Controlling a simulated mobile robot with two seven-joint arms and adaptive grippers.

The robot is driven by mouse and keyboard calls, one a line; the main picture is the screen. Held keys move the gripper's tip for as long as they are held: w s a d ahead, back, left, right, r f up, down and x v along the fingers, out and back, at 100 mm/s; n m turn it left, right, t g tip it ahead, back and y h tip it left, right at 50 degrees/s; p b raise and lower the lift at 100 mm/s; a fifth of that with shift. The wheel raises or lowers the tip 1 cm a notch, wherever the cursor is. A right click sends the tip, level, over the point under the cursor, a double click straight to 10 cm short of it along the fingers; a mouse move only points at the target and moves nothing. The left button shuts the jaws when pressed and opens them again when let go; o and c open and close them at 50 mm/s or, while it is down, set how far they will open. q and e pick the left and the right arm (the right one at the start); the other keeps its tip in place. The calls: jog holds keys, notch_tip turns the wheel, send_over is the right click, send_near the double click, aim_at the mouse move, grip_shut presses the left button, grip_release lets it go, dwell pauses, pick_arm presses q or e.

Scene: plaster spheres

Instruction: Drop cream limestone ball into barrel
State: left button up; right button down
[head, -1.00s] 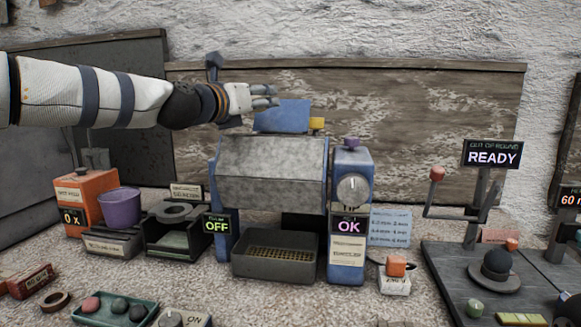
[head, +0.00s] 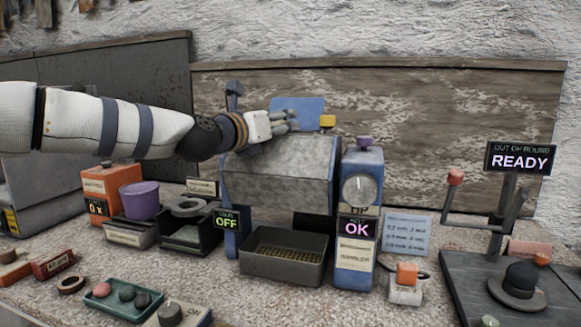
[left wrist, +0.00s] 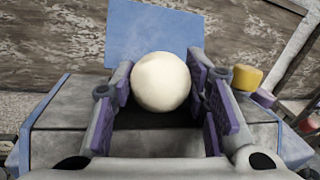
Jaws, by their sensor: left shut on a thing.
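The cream limestone ball (left wrist: 161,82) shows in the left wrist view, round and smooth, between the purple-padded fingers of my left gripper (left wrist: 165,95). The gripper is shut on it. In the head view my left gripper (head: 285,120) is over the top of the grey barrel (head: 280,172), in front of the raised blue lid (head: 298,111). The ball cannot be made out in the head view. In the left wrist view a dark opening (left wrist: 150,120) of the barrel lies below the ball. My right gripper is not in view.
A yellow block (head: 327,121) sits by the lid. A blue control post (head: 358,215) reading OK stands right of the barrel, and a perforated tray (head: 283,265) sits below it. A purple cup (head: 139,199) and a green tray of balls (head: 122,300) are to the left.

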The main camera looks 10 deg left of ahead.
pick_arm(q)
jog(key=shift+r, duration=0.2)
jog(key=o, duration=1.3)
jog(key=shift+o, duration=0.2)
notch_tip(320, 180, up, 10)
